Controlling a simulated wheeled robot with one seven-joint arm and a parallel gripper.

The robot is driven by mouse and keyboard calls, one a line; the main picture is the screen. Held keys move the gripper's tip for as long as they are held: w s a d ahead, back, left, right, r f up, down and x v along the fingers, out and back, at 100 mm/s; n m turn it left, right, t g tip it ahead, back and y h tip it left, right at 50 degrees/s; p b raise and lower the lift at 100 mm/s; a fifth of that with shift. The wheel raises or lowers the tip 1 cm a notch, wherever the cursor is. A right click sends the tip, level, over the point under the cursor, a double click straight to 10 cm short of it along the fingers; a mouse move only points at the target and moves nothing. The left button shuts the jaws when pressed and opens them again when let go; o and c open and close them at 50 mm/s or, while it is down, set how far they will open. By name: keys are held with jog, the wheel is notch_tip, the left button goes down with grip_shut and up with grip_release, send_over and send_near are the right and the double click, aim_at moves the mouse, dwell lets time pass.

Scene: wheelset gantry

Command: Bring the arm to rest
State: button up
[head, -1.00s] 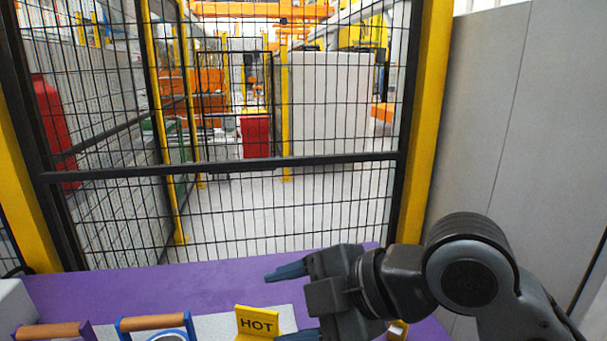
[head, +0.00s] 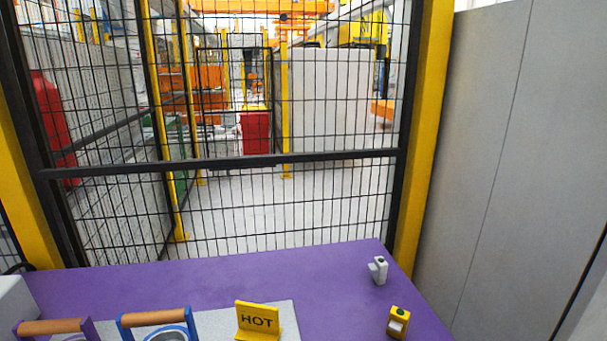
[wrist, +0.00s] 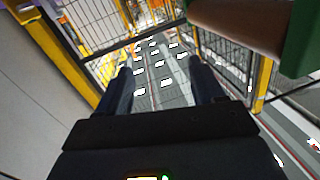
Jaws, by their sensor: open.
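My gripper (wrist: 158,85) shows in the wrist view with its two dark fingers spread apart and nothing between them. Beyond the fingers are the fence and a grey floor. My arm and gripper are out of the head view. The purple table (head: 310,280) fills the bottom of the head view.
On the table are a yellow HOT sign (head: 258,321), a blue-framed item with a wooden handle (head: 155,318), a purple-framed one (head: 54,328), a small white object (head: 378,270) and a yellow block (head: 398,322). A black mesh fence (head: 280,160) stands behind. A grey panel (head: 490,170) stands right.

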jog(key=s+d+f+m+h, duration=0.25)
jog(key=s+d+f, duration=0.2)
jog(key=s, duration=0.25)
jog(key=s+d+f+m+h, duration=0.2)
jog(key=s+d+f+h, duration=0.1)
jog(key=s+d, duration=0.6)
jog(key=s, duration=0.4)
jog(key=s+d+n+g, duration=0.1)
jog(key=s+d, duration=0.2)
jog(key=s, duration=0.4)
jog(key=shift+d+r+g+h, duration=0.15)
jog(key=shift+r+g+h, duration=0.15)
jog(key=shift+r+h, duration=0.15)
jog(key=shift+n, duration=0.25)
